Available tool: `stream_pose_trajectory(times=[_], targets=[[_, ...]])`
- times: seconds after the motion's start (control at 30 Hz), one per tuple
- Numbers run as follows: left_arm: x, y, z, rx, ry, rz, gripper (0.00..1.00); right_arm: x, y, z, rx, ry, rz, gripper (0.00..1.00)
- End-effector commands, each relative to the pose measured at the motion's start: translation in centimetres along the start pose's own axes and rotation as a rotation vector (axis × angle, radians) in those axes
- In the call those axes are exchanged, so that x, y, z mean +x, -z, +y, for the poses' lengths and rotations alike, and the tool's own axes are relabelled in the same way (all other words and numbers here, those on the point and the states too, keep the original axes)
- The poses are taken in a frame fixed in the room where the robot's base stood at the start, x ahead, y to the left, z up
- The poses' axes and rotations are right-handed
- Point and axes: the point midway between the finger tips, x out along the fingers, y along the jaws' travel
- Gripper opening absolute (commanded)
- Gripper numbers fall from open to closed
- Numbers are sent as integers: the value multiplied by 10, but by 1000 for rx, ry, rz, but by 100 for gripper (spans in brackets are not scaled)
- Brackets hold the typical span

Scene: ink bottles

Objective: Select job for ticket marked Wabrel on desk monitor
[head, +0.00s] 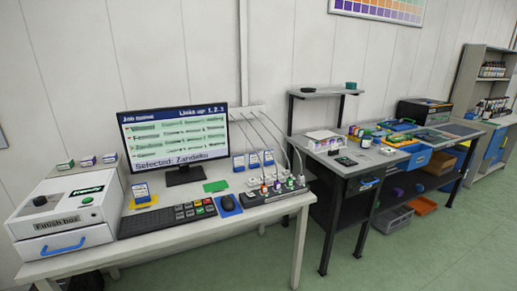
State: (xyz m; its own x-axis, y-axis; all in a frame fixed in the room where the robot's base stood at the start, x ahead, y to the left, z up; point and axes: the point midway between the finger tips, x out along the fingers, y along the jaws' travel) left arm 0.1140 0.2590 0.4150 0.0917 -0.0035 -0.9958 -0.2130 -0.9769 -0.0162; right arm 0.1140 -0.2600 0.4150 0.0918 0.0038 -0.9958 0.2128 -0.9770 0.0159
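The desk monitor (178,139) stands upright on the left desk. Its screen is headed "Job queue", with "Links up: 1, 2, 3" at the top right. Several rows follow, their names too small to read surely, and the bottom line reads roughly "Selected: Zandeiku". A black keyboard (160,219) with some coloured keys lies in front of it, and a dark mouse (228,203) lies on a blue pad to its right. A blue-and-white card (141,192) stands on a yellow pad left of the monitor stand; its writing is too small to read.
A white finish box (60,235) with a green button (87,200) fills the desk's left end. Small ink bottles (277,186) stand in a cabled rack at the right. A green pad (215,186) lies bare. A second workbench (345,170) stands further right.

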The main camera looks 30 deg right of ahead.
Motion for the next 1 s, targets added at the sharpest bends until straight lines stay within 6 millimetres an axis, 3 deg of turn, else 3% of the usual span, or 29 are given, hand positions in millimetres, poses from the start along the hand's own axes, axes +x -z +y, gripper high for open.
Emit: stream_pose_trajectory(times=[0.93,0.97,1.0], targets=[[0,0,0,0,0,0,50,0,0,0,0,0,0,50],[0,0,0,0,0,0,50,0,0,0,0,0,0,42],[0,0,0,0,0,0,50,0,0,0,0,0,0,27]])
